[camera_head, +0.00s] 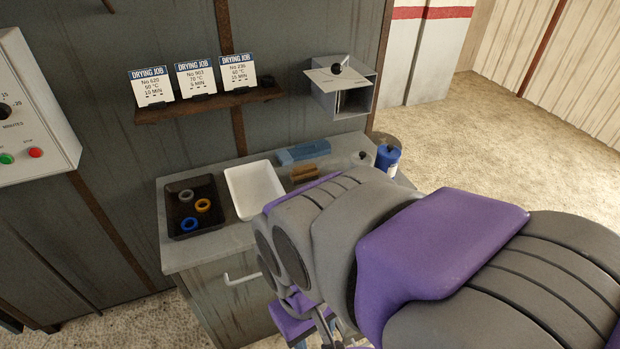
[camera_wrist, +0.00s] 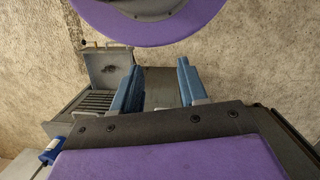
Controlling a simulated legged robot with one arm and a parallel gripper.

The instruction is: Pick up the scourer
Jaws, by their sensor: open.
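No object is plain enough to name the scourer for certain. A small brown block (camera_head: 304,173) lies on the grey counter (camera_head: 186,252), to the right of the white tray, and may be it. A long blue piece (camera_head: 303,152) lies just behind it. My arm covers the right front of the counter in the head view. In the wrist view my gripper (camera_wrist: 158,88) is open, its two blue fingers well apart with nothing between them. My fingertips cannot be made out clearly in the head view.
A black tray (camera_head: 178,222) with three rings and a white tray (camera_head: 240,190) stand on the counter. A blue canister (camera_head: 388,163) stands at its right end. A shelf (camera_head: 210,103) with three cards and a grey metal box (camera_head: 355,98) are on the wall above.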

